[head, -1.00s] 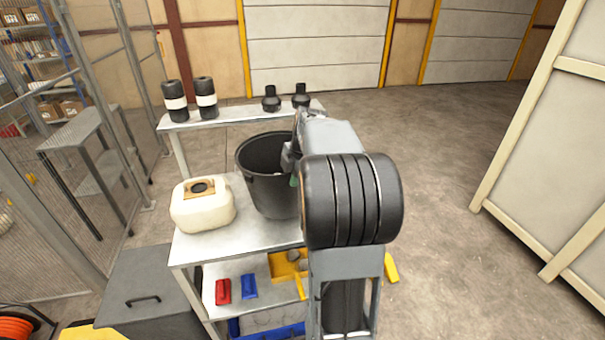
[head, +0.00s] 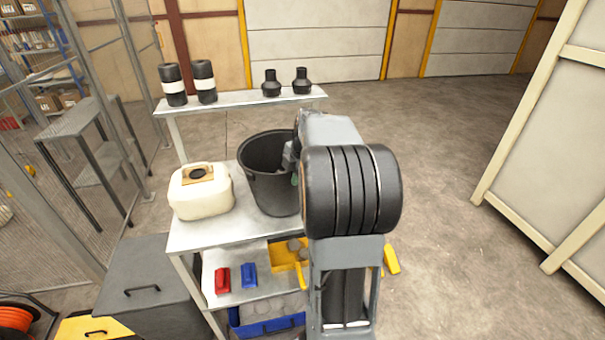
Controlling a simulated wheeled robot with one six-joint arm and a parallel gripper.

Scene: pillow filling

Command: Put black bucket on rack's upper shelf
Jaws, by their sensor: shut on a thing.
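The black bucket (head: 266,185) is upright at the rack's worktop-height shelf (head: 215,235), right of the cream canister. I cannot tell whether its base touches that shelf or is slightly above it. My gripper (head: 290,158) is shut on the right side of the bucket's rim, with its fingertips largely hidden by my arm. The rack's raised top shelf (head: 235,102) runs along the back. My arm hides the right part of the rack and the bucket's right side.
The cream canister (head: 201,192) stands close left of the bucket. Two black-and-white bottles (head: 175,86) and two black fittings (head: 271,83) occupy the top shelf, with a gap between. A lower shelf holds a red item (head: 222,280), a blue item (head: 249,275) and a yellow bin (head: 283,258).

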